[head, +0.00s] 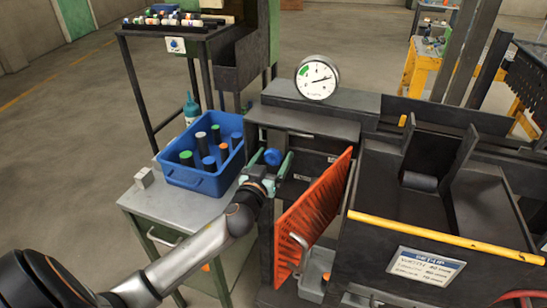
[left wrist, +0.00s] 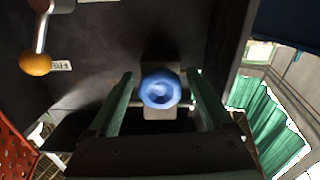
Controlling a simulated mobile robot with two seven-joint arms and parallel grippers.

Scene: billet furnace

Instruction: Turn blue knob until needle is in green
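The blue knob (head: 272,157) sits on the dark front of the machine, and it also shows in the left wrist view (left wrist: 160,90). My left gripper (head: 267,166) is open with its two green fingers on either side of the knob. In the left wrist view the fingers (left wrist: 162,95) show a gap to the knob on both sides, so it is not clamped. The round white gauge (head: 317,77) stands on top of the machine. Its green band is at the upper left, and the dark needle points right, outside the green. My right gripper is not in view.
An orange slatted guard (head: 315,205) stands just right of the left gripper. A lever with an orange ball (left wrist: 35,63) is at the upper left of the wrist view. A blue bin (head: 203,178) with several cylinders stands on a grey cabinet (head: 150,197) at left.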

